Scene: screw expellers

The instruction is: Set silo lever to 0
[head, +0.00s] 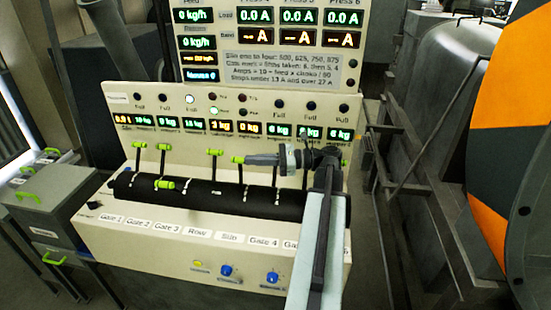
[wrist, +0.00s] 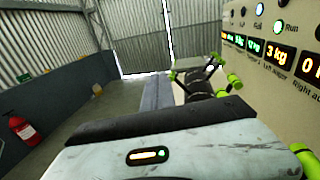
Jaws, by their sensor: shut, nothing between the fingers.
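The silo lever (head: 238,160) is a thin black stalk with a bright green handle. It rises from the black drum above the "Silo" label (head: 230,238) in the head view and leans back towards the displays. My gripper (head: 251,160) is shut and empty. It points left, its tip right beside the green handle; I cannot tell whether they touch. In the wrist view a green handle (wrist: 304,156) is cut off at the lower right edge; I cannot tell which lever it belongs to. The lever's scale is too small to read.
The row lever (head: 215,152) stands close on the left. The gate 3 lever (head: 164,185) is tilted forward; gates 1 (head: 139,145) and 2 (head: 165,146) lean back. My arm hides part of the right side. Orange-and-black machinery (head: 500,150) stands on the right.

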